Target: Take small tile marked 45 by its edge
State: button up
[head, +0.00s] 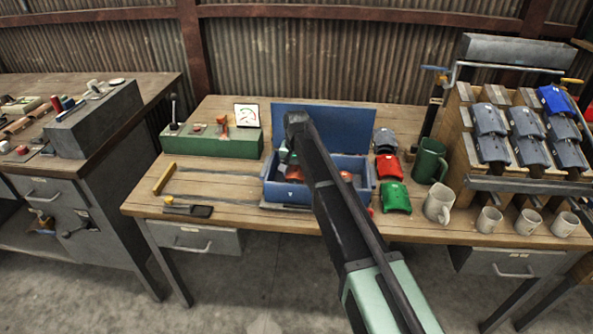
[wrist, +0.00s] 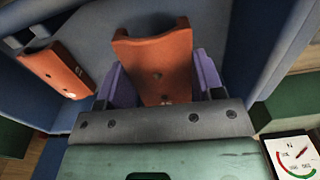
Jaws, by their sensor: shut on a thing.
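My gripper (wrist: 160,76) has its two purple fingers on either side of an orange curved tile (wrist: 155,58) and is shut on it. The tile has small dark holes and a small mark near its lower edge, too small to read as 45. A second orange tile (wrist: 58,68) lies to the left in the wrist view, apart from the gripper. In the head view my gripper is down in the blue box (head: 289,194), mostly hidden by my arm. Orange tile parts (head: 294,173) show inside the box.
The box's blue lid (head: 350,122) stands open behind it. A green control block (head: 210,140) and a dial card (head: 246,115) are left of the box. Red (head: 388,167) and green tiles (head: 396,197), a green mug (head: 429,160) and a tile rack (head: 500,130) are right.

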aim_at(297, 169)
notch_tip(297, 169, up, 16)
jog(key=p, duration=1.4)
jog(key=shift+r, duration=0.15)
